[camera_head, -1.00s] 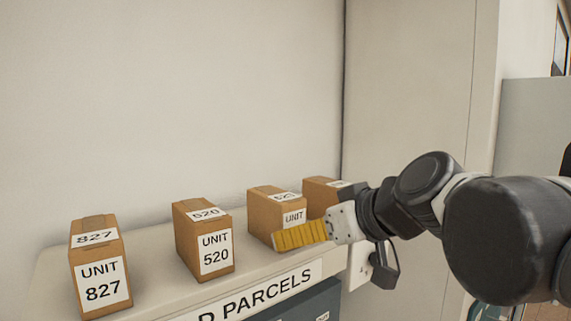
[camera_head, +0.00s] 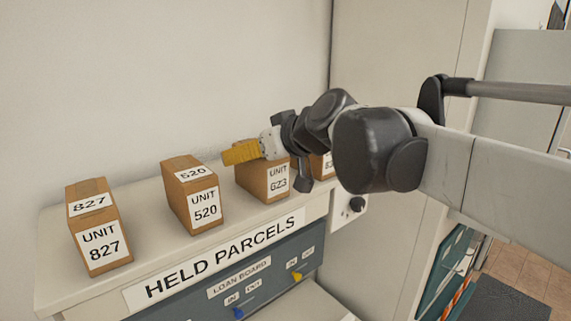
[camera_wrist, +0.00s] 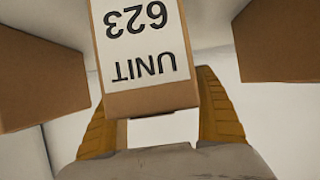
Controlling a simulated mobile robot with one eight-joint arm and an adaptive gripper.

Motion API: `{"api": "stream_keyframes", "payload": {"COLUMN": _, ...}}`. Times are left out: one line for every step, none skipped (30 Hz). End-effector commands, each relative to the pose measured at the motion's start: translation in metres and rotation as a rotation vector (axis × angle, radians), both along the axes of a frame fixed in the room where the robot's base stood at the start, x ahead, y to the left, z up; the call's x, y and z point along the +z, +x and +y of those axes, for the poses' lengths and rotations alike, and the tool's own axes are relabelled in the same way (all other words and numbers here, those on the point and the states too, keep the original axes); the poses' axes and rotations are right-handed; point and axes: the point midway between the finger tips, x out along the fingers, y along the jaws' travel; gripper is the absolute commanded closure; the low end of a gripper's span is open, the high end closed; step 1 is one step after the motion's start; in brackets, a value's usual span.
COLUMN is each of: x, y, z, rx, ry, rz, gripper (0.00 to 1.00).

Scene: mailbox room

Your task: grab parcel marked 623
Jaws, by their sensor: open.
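The brown parcel marked 623 (camera_head: 258,187) stands on the shelf, third from the left in the head view. My gripper (camera_head: 243,152) is at its top and hides part of it. In the wrist view the parcel's upside-down UNIT 623 label (camera_wrist: 142,38) fills the middle. The open fingers of my gripper (camera_wrist: 153,95) show on either side of the parcel's near end, with gaps. Contact is not visible, and I cannot tell how far down the fingers reach.
Parcels 520 (camera_head: 192,195) and 827 (camera_head: 98,228) stand to the left. A partly hidden parcel (camera_head: 318,166) stands close on the right. The shelf front (camera_head: 135,297) reads HELD PARCELS, above a loan board (camera_head: 238,276). A wall is behind.

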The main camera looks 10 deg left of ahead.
Motion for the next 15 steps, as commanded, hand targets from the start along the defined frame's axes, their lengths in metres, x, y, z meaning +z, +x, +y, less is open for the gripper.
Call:
{"api": "stream_keyframes", "payload": {"x": -0.002, "y": 0.0032, "z": 0.0043, "rx": 0.0, "ry": -0.001, "rz": -0.001, "gripper": 0.21}}
{"api": "stream_keyframes", "payload": {"x": -0.0033, "y": 0.0048, "z": 0.0059, "rx": 0.0, "ry": -0.001, "rz": -0.001, "gripper": 0.21}}
{"api": "stream_keyframes", "payload": {"x": -0.0046, "y": 0.0063, "z": 0.0074, "rx": 0.0, "ry": 0.0, "rz": 0.0, "gripper": 0.21}}
{"api": "stream_keyframes", "payload": {"x": -0.0052, "y": 0.0069, "z": 0.0079, "rx": -0.001, "ry": 0.0, "rz": 0.0, "gripper": 0.21}}
{"api": "stream_keyframes", "payload": {"x": -0.0056, "y": 0.0071, "z": 0.0082, "rx": -0.001, "ry": 0.0, "rz": 0.0, "gripper": 0.21}}
{"api": "stream_keyframes", "payload": {"x": -0.0059, "y": 0.0072, "z": 0.0082, "rx": -0.001, "ry": 0.0, "rz": 0.0, "gripper": 0.21}}
{"api": "stream_keyframes", "payload": {"x": -0.006, "y": 0.0072, "z": 0.0081, "rx": -0.001, "ry": 0.0, "rz": 0.0, "gripper": 0.21}}
{"api": "stream_keyframes", "payload": {"x": -0.0061, "y": 0.0071, "z": 0.008, "rx": -0.001, "ry": 0.0, "rz": 0.0, "gripper": 0.21}}
{"api": "stream_keyframes", "payload": {"x": -0.006, "y": 0.0071, "z": 0.008, "rx": -0.001, "ry": 0.0, "rz": 0.0, "gripper": 0.21}}
{"api": "stream_keyframes", "payload": {"x": -0.006, "y": 0.0071, "z": 0.008, "rx": -0.001, "ry": 0.0, "rz": 0.0, "gripper": 0.21}}
{"api": "stream_keyframes", "payload": {"x": -0.006, "y": 0.0071, "z": 0.008, "rx": -0.001, "ry": 0.0, "rz": 0.0, "gripper": 0.29}}
{"api": "stream_keyframes", "payload": {"x": -0.0061, "y": 0.007, "z": 0.0079, "rx": -0.001, "ry": 0.0, "rz": 0.0, "gripper": 0.41}}
{"api": "stream_keyframes", "payload": {"x": -0.006, "y": 0.007, "z": 0.0079, "rx": -0.001, "ry": 0.0, "rz": 0.0, "gripper": 0.5}}
{"api": "stream_keyframes", "payload": {"x": -0.0061, "y": 0.007, "z": 0.0079, "rx": -0.001, "ry": 0.0, "rz": 0.0, "gripper": 0.6}}
{"api": "stream_keyframes", "payload": {"x": -0.0061, "y": 0.007, "z": 0.0079, "rx": -0.001, "ry": 0.0, "rz": 0.0, "gripper": 0.72}}
